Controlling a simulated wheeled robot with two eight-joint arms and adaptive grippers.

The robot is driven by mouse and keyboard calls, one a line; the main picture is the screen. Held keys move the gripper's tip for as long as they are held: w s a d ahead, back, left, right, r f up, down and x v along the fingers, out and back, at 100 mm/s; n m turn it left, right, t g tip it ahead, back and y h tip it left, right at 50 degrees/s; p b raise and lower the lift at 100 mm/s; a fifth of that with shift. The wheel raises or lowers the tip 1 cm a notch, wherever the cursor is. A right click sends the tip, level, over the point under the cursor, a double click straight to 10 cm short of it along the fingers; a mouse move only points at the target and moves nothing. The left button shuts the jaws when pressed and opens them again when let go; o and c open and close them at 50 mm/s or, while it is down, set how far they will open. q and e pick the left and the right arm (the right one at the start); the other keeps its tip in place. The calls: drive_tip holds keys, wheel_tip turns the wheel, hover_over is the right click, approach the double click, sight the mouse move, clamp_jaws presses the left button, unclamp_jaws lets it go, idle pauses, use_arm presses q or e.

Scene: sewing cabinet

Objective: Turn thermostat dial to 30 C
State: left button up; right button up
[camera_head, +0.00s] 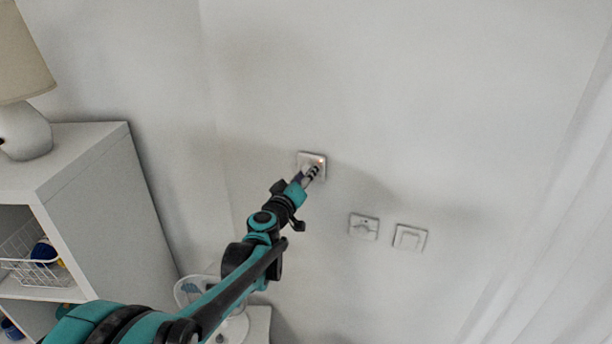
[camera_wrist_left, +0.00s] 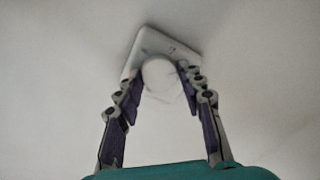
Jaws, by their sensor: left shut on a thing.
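The thermostat (camera_head: 304,157) is a small white square plate on the wall, with an orange light near its top right corner. It also shows in the left wrist view (camera_wrist_left: 150,40), tilted. Its round white dial (camera_wrist_left: 161,76) sits between the fingertips there. My left gripper (camera_head: 312,172) is at the thermostat, with its two fingers (camera_wrist_left: 160,90) closed on the dial's opposite sides. The dial is hidden behind the gripper in the head view. The scale marks are too small to read. My right gripper is in neither view.
Two white wall switches (camera_head: 364,227) (camera_head: 410,238) are to the lower right of the thermostat. A white shelf cabinet (camera_head: 110,205) with a lamp (camera_head: 22,95) stands at the left. A white fan (camera_head: 190,290) is below, partly behind my left arm. A pale curtain hangs at the right.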

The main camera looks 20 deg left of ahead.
use_arm(q)
drive_tip(key=shift+m, duration=0.9)
drive_tip(key=o, duration=1.2)
drive_tip(key=shift+s, duration=0.1)
drive_tip(key=s+a, duration=0.1)
drive_tip(key=s, duration=1.1)
drive_tip(key=shift+f, duration=0.1)
